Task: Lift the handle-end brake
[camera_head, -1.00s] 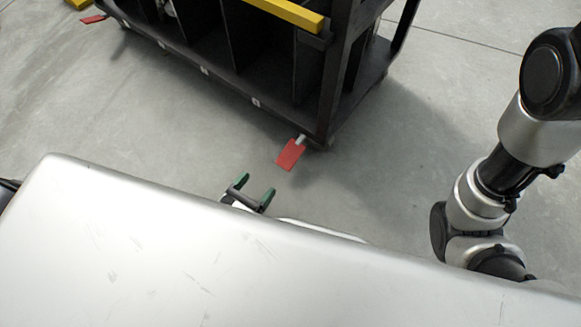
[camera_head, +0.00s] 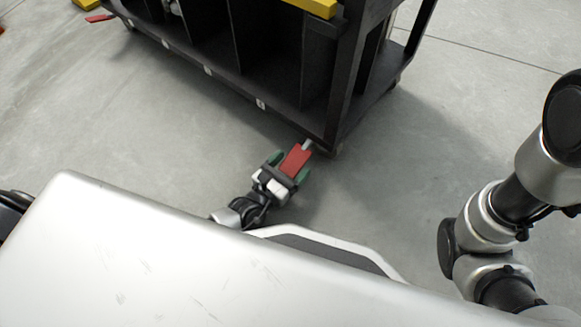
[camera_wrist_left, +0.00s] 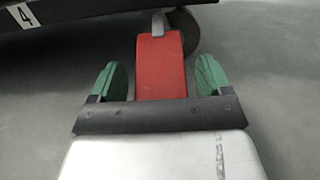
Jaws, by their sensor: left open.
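A red brake pedal (camera_head: 297,157) on a short grey stem sticks out low from the near right corner of the dark cart (camera_head: 232,82). My left gripper (camera_head: 289,166), with green fingers, is open around this pedal, one finger on each side. In the left wrist view the pedal (camera_wrist_left: 160,70) lies between the two open fingers (camera_wrist_left: 160,82), with a gap on both sides. A caster wheel (camera_wrist_left: 183,32) shows behind it. A second red pedal (camera_head: 100,18) shows at the cart's far left end. My right gripper is out of view.
The cart has dark upright dividers and yellow bars (camera_head: 312,7) at the top. A label with the number 4 (camera_wrist_left: 25,15) is on its lower edge. The grey concrete floor (camera_head: 110,110) around the cart is clear.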

